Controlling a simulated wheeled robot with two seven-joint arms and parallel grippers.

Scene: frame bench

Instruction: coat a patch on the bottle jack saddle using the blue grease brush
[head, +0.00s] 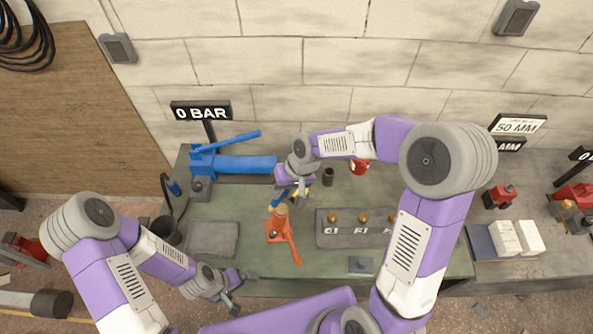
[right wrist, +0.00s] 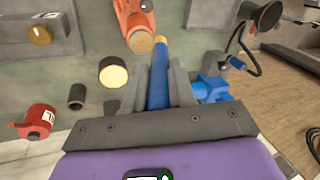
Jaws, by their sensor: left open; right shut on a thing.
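The orange bottle jack (head: 279,232) stands on the green bench top, its handle pointing toward the front. Its round tan saddle (head: 282,210) is on top and also shows in the right wrist view (right wrist: 140,42). My right gripper (head: 295,185) is shut on the blue grease brush (head: 277,199), above and behind the jack. In the right wrist view the brush (right wrist: 158,80) lies between the fingers, its yellowish tip right beside the saddle; I cannot tell whether they touch. My left gripper (head: 238,292) is open and empty near the bench's front edge.
A pot with a pale yellow top (right wrist: 113,73) and a dark cup (right wrist: 77,96) stand near the jack. A blue pump (head: 235,164) is behind left, a red item (head: 359,167) behind right. A grey panel with brass knobs (head: 350,238) lies right; a grey tray (head: 212,238) lies left.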

